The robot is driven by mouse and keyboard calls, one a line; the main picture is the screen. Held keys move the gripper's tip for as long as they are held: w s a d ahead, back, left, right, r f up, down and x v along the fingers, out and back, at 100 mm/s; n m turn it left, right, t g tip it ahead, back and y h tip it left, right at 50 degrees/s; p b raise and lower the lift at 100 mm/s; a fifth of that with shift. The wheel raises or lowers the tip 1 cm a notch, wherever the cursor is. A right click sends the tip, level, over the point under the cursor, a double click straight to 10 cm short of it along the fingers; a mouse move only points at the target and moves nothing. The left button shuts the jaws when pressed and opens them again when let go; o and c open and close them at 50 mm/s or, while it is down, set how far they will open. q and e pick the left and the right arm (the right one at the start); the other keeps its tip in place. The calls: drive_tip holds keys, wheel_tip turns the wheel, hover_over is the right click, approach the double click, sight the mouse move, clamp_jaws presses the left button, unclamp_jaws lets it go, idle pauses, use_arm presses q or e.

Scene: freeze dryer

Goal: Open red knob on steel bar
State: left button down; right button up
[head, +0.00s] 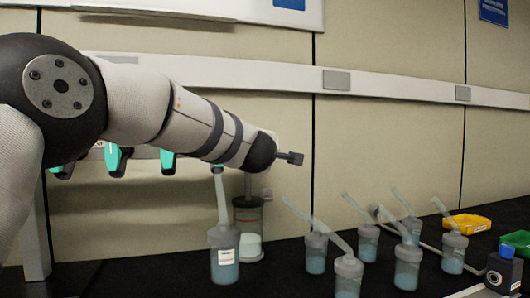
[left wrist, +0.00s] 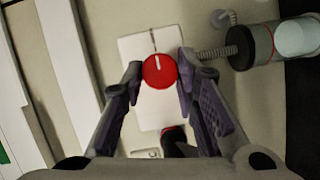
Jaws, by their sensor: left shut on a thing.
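The red knob (left wrist: 159,71) shows in the left wrist view as a round red disc with a white line pointing up, slightly tilted. It sits on a pale rectangular plate (left wrist: 136,48). My left gripper (left wrist: 160,74) has one finger on each side of the knob, with the tips close against its rim. It is shut on the knob. In the head view my left arm reaches across from the left and hides the knob and the gripper's fingers. A steel bar cannot be made out clearly. My right gripper is in neither view.
Several flasks with angled tubes, one being the labelled flask (head: 224,258), stand on the black bench. Teal valve handles (head: 116,160) hang beneath my arm. A yellow bin (head: 467,224) is at the right.

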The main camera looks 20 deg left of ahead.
use_arm(q)
drive_tip(key=c, duration=1.2)
unclamp_jaws()
drive_tip(key=shift+a, duration=0.15)
drive_tip(key=shift+c, duration=0.2)
drive_tip(key=v, duration=1.2)
drive_tip(key=shift+f, duration=0.1)
